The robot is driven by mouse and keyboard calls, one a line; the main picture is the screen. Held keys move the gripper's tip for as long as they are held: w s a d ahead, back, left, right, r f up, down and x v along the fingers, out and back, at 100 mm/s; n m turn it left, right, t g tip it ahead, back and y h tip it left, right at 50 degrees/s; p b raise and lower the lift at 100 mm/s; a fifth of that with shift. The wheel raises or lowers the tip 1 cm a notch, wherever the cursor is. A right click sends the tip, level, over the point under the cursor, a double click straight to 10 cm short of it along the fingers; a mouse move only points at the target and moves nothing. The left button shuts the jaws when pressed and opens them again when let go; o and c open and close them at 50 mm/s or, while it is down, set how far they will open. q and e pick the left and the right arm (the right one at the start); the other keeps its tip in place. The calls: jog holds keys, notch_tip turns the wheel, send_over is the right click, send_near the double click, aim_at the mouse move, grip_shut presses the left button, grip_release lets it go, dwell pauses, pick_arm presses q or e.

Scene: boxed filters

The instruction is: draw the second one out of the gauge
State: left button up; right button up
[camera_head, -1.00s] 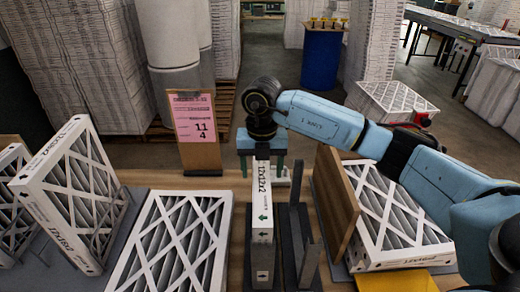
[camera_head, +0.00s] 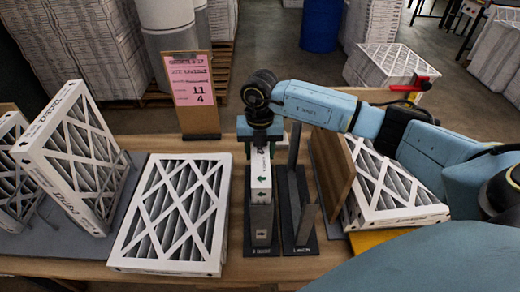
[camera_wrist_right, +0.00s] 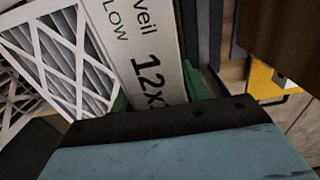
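A white-framed filter marked 12x12x2 (camera_head: 261,175) stands on edge in the left slot of the dark gauge (camera_head: 302,243), behind a short grey post. My right gripper (camera_head: 260,149) reaches down over the filter's top. In the right wrist view the filter's printed edge (camera_wrist_right: 150,55) lies between my green fingertips (camera_wrist_right: 158,97). They appear to press on both its sides. The filter is still seated low in the slot. The gauge's right slot looks empty. My left gripper is out of view.
A filter lies flat (camera_head: 175,215) on the grey mat left of the gauge. Other filters lean (camera_head: 75,160) at far left. A wooden board (camera_head: 333,165) and a flat filter (camera_head: 395,190) are at right. A pink order sign (camera_head: 191,80) stands behind, reading 11 and 4.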

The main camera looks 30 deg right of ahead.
jog(key=c, duration=0.6)
jog(key=shift+r, duration=0.15)
jog(key=shift+r, duration=0.1)
jog(key=shift+r+p, duration=2.75)
jog(key=shift+r, duration=1.05)
jog(key=shift+r+p, duration=0.3)
jog(key=shift+r, duration=3.7)
